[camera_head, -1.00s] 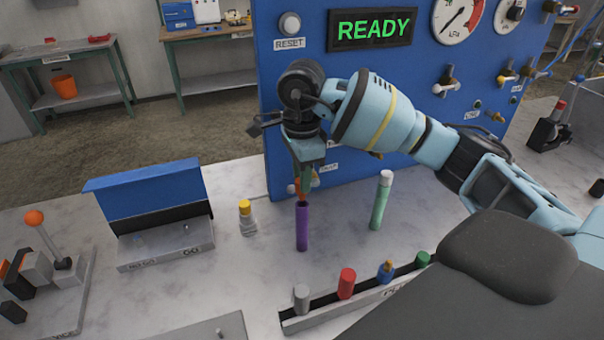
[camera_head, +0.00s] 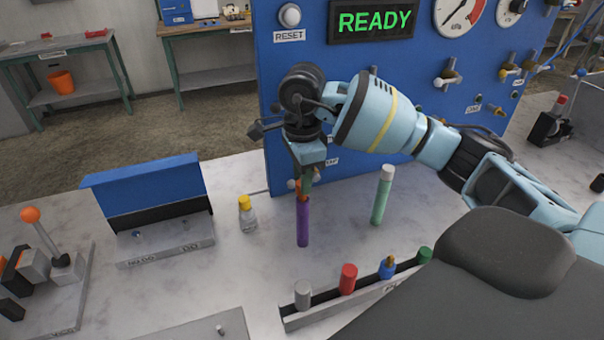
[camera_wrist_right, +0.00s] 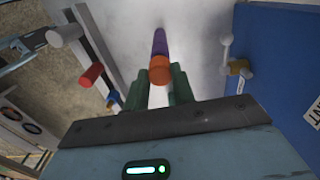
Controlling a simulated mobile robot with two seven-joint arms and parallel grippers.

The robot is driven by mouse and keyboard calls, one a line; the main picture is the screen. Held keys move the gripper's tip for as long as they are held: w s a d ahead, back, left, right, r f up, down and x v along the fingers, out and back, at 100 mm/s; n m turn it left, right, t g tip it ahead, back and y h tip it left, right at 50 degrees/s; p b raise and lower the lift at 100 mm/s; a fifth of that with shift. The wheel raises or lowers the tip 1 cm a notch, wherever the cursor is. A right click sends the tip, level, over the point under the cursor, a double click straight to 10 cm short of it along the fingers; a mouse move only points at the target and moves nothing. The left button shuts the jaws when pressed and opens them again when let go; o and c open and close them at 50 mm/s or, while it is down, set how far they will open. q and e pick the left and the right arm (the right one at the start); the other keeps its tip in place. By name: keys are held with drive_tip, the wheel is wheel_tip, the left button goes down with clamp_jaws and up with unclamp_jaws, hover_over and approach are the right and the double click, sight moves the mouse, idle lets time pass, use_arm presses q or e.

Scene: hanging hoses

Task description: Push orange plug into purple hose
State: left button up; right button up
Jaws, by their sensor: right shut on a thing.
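My left gripper is not in view.
A green hose with a white end (camera_head: 382,196) stands to the right. A rack (camera_head: 330,307) with grey, red, blue and green plugs is in front. A small yellow-capped bottle (camera_head: 247,214) and a blue-backed stand (camera_head: 148,196) are left. The blue panel (camera_head: 400,100) rises behind.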

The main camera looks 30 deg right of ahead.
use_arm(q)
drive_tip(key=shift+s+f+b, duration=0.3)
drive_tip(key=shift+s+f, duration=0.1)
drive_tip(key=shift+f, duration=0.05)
use_arm(e)
drive_tip(key=shift+f, duration=0.95)
drive_tip(key=o, duration=1)
drive_tip(key=shift+o, duration=0.2)
drive_tip(key=shift+r, duration=3.95)
drive_tip(key=shift+s+f, duration=0.1)
